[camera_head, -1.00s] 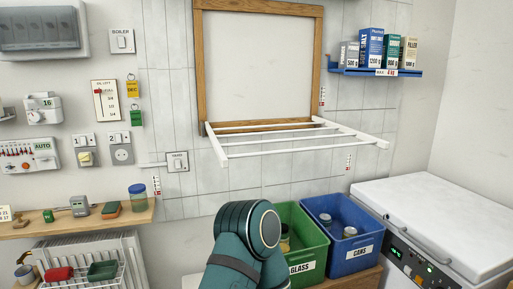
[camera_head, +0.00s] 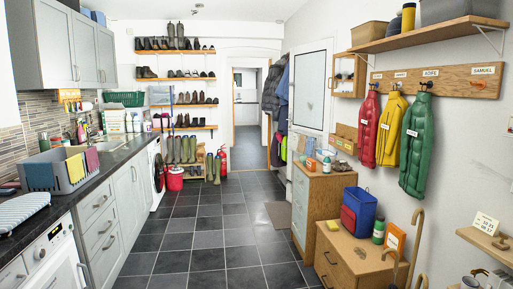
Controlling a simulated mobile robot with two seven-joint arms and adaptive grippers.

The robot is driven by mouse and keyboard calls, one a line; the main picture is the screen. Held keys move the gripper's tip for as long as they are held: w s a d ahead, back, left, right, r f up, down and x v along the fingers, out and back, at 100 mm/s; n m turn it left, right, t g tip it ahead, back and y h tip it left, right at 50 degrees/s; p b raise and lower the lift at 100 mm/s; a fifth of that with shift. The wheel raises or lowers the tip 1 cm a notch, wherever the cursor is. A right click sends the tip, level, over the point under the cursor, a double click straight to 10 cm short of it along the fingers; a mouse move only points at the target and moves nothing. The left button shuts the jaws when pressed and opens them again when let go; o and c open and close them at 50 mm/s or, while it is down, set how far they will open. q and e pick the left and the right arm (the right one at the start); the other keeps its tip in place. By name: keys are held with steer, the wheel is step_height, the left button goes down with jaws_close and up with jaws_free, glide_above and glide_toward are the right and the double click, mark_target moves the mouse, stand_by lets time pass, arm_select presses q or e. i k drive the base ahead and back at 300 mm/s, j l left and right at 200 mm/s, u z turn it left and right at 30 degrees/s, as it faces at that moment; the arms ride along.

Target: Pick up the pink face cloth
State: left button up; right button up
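A grey basket (camera_head: 58,172) stands on the dark counter at the left, with cloths hung over its side. One cloth is yellow (camera_head: 75,168), and beside it hangs a purplish cloth (camera_head: 91,159). A blue-grey cloth (camera_head: 40,177) hangs to the left of the yellow one. I see no clearly pink face cloth; the purplish one is small here and I cannot tell whether it is the one named. Neither of my grippers shows in this view.
A tiled floor aisle (camera_head: 195,240) runs clear between the left counter (camera_head: 115,165) and the wooden drawers (camera_head: 312,200) at the right.

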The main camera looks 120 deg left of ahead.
mark_target(91, 153)
steer(key=u, duration=5.1)
steer(key=i+z, duration=0.25)
steer(key=i, duration=3.3)
